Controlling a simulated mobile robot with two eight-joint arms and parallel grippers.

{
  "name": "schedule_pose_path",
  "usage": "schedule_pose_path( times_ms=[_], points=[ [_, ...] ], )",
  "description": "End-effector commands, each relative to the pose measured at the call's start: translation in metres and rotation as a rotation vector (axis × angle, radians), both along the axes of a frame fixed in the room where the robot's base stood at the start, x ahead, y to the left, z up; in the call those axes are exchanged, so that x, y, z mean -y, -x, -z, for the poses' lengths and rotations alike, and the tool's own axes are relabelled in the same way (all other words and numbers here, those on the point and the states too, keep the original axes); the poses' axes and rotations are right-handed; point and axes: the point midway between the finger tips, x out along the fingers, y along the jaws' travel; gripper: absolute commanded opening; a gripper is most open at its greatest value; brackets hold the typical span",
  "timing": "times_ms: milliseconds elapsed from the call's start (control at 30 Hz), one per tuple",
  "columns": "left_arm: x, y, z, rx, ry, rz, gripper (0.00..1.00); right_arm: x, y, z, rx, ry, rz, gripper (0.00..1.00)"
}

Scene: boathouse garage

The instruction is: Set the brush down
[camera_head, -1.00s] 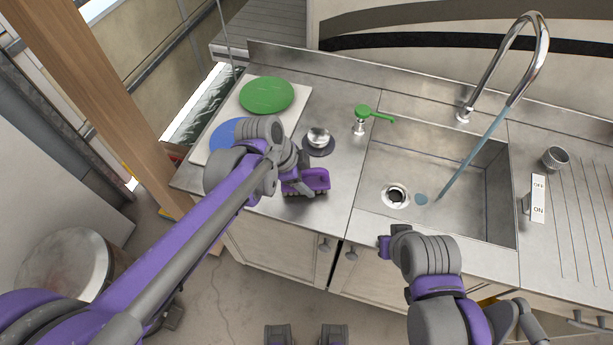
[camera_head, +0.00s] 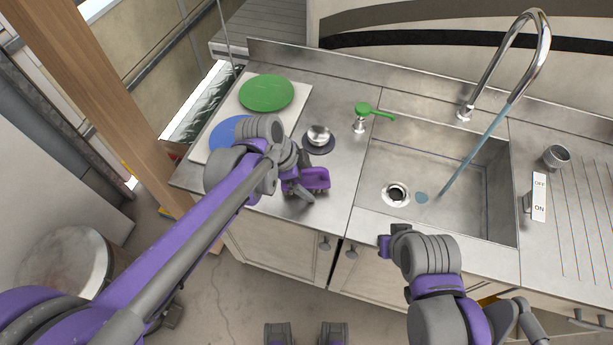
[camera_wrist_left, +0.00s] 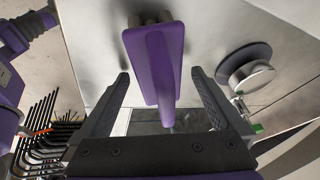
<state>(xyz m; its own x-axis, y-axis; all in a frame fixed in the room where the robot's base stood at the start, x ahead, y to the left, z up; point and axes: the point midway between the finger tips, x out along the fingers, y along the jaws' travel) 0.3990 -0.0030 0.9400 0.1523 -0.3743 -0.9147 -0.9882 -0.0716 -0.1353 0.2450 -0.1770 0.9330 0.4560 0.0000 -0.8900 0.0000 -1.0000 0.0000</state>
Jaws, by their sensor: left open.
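The purple brush (camera_head: 316,178) is on the steel counter left of the sink, beside my left gripper (camera_head: 301,188). In the left wrist view, the brush (camera_wrist_left: 156,55) has a long purple handle and tan bristle tufts at its far end. My left gripper (camera_wrist_left: 160,75) is open there, with one finger on each side of the handle and gaps between. The wrist hides part of the brush in the head view. My right gripper (camera_head: 385,244) is in front of the sink edge, and its fingers are not clear.
A white board (camera_head: 299,97) carries a green plate (camera_head: 267,92) and a blue plate (camera_head: 228,133). The sink (camera_head: 440,165) is to the right. Bare counter (camera_head: 338,195) lies right of the brush.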

Motion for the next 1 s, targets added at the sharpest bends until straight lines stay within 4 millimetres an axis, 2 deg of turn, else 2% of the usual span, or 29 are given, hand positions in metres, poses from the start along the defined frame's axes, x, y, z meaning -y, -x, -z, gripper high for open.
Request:
schedule_pose_path(
  times_ms=[233,700,833,1000],
  points=[
    [-0.003,0.001,-0.007,0.0,0.0,0.0,1.0,0.0,0.0,-0.001,0.001,0.0,0.0,0.0],
    [-0.035,0.014,-0.085,0.0,-0.001,-0.001,1.0,0.0,-0.004,-0.011,0.007,0.0,0.0,0.0],
    [-0.039,0.016,-0.096,0.0,0.0,0.0,1.0,0.0,-0.004,-0.012,0.008,0.0,0.0,0.0],
    [-0.041,0.017,-0.099,0.0,0.0,0.0,1.0,0.0,-0.004,-0.012,0.008,0.0,0.0,0.0]
  ],
)
